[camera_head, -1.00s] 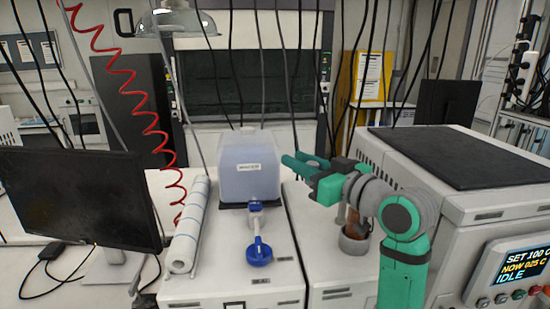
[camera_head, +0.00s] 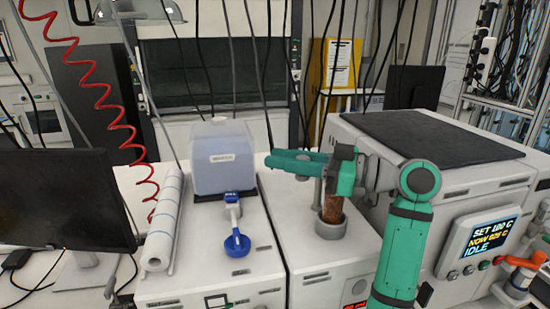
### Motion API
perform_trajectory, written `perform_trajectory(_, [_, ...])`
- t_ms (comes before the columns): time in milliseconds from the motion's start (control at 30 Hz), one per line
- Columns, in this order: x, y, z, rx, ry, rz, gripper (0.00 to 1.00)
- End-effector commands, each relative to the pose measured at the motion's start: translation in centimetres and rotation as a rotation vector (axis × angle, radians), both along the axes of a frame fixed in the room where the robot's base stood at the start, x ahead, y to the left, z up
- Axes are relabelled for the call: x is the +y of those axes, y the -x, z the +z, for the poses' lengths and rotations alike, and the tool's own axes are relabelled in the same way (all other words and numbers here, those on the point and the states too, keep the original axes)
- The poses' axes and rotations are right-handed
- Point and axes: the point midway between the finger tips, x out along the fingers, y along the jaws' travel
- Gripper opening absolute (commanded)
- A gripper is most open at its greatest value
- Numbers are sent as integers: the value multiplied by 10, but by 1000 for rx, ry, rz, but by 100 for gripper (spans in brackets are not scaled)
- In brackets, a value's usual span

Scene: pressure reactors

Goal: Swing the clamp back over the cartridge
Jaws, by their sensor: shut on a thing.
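The cartridge (camera_head: 332,207) is a brown cylinder standing upright in a grey round holder (camera_head: 331,228) on the white bench unit. My green gripper (camera_head: 288,161) reaches across from the right, in front of the cartridge's upper part, with its fingers pointing left. A thin grey post (camera_head: 317,192) stands just left of the cartridge, under the fingers. My gripper is shut on what appears to be the clamp, which the fingers mostly hide. I cannot tell whether the clamp lies over the cartridge.
A white roll (camera_head: 164,222) and a monitor (camera_head: 62,205) are farther left. A large dark-topped machine (camera_head: 425,140) with a display stands close on the right.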

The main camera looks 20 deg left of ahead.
Motion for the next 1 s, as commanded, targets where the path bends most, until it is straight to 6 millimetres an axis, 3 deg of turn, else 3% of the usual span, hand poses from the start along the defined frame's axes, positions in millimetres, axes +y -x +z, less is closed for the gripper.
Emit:
perform_trajectory(300, [0, 0, -1, 0, 2, 1, 0])
perform_trajectory(333, [0, 0, -1, 0, 2, 1, 30])
perform_trajectory(400, [0, 0, -1, 0, 1, 1, 42])
perform_trajectory(767, [0, 0, 4, -1, 1, 0, 42])
perform_trajectory(1000, [-2, 5, 38, -5, 1, 0, 42])
